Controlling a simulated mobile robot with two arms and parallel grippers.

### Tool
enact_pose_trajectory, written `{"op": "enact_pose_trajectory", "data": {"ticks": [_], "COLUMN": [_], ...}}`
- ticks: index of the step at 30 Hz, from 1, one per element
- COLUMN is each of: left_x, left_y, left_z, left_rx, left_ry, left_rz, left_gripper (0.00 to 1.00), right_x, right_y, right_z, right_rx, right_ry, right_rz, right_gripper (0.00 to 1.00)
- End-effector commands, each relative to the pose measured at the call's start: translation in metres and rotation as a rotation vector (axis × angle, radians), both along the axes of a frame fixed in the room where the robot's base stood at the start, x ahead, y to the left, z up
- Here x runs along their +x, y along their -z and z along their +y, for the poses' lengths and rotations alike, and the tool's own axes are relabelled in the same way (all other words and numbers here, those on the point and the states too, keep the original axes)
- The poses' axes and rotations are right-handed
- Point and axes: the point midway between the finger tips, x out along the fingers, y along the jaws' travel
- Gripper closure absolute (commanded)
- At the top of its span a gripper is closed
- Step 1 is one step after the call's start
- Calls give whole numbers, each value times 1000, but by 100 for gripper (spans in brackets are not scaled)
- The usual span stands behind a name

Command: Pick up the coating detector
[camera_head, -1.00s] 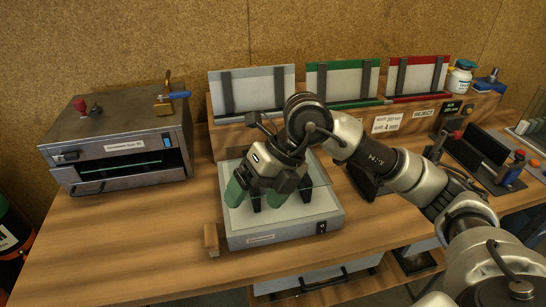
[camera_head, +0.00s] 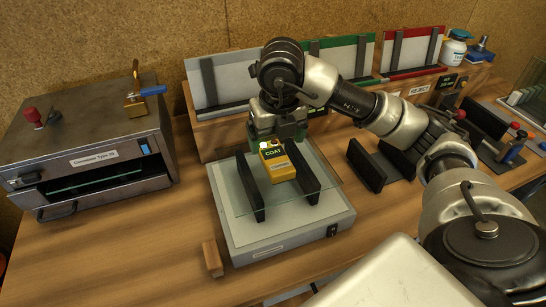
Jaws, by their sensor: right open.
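The coating detector (camera_head: 277,162) is a small yellow box with a dark "COAT" label. It shows over the glass pane (camera_head: 245,190), between two black upright supports on a light grey box (camera_head: 290,237). My right gripper (camera_head: 272,137) is open, with its green fingertips at the far end of the detector. Whether the fingers touch the detector, I cannot tell. The gripper hides the detector's far end. My left gripper is not in view.
A grey metal oven-like box (camera_head: 90,150) with a brass-and-blue clamp stands at the left. Racks with grey, green (camera_head: 345,57) and red (camera_head: 412,53) panels stand behind. A wooden block (camera_head: 212,259) lies by the grey box. Black stands are at right. The front-left table is clear.

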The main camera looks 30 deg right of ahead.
Motion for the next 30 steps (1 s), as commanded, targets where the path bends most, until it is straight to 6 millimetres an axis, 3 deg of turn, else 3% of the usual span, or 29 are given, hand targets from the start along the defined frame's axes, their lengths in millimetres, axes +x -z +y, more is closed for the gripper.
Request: {"op": "enact_pose_trajectory", "data": {"ticks": [3,6,16,25,26,30], "left_x": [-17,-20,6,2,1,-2], "left_y": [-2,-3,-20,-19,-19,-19], "left_z": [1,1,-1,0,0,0], "left_rx": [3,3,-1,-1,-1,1], "left_ry": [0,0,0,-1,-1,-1], "left_rz": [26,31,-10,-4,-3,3], "left_gripper": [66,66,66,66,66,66], "right_x": [1,2,8,9,9,9], "right_y": [13,18,61,68,68,68], "right_z": [-1,-1,-6,-5,-5,-5], "right_rx": [0,0,1,2,2,2], "right_ry": [1,0,1,-1,-1,-1], "right_rz": [2,1,2,-1,-1,-1], "right_gripper": [12,12,12,12,13,35]}}
